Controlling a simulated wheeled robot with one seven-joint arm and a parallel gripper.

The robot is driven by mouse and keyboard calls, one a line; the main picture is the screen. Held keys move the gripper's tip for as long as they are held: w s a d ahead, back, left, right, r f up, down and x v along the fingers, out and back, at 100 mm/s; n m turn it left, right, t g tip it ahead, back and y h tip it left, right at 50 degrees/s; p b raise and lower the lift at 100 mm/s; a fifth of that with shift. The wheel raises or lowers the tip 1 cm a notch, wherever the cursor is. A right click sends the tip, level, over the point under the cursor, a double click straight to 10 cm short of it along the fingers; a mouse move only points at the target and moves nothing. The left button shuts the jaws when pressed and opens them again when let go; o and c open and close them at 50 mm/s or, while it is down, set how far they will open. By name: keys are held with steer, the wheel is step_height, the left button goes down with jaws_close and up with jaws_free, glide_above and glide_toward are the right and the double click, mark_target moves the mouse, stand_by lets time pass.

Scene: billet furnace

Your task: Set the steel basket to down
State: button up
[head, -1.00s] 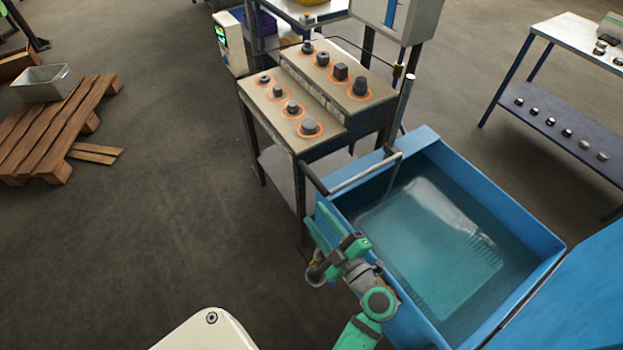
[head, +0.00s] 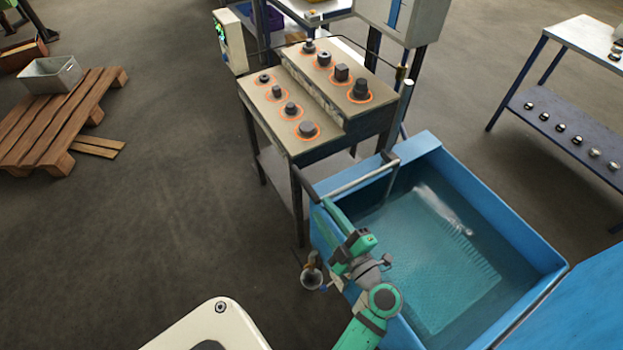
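A blue tank (head: 495,195) of water stands at the lower right in the head view. The steel basket (head: 430,265) shows as a pale, slotted shape under the water; its depth is hard to judge. A grey bar handle (head: 362,178) on dark side arms crosses the tank's back left corner, by the control stand. My green and grey arm reaches up from the bottom to the tank's left wall. My gripper (head: 337,217) seems to be at that wall, below the handle's left end. Its fingers cannot be made out, nor whether it touches the handle.
A wooden pallet (head: 55,130) with a metal bin (head: 50,75) lies at the left. A shelf table (head: 570,125) is at the right.

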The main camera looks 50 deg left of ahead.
mark_target(308, 188)
steer(key=a, duration=0.3)
steer(key=w+a, duration=0.1)
steer(key=a, duration=0.5)
steer(key=shift+w, duration=0.2)
steer(key=shift+w+a, duration=0.25)
steer(key=shift+a, duration=0.7)
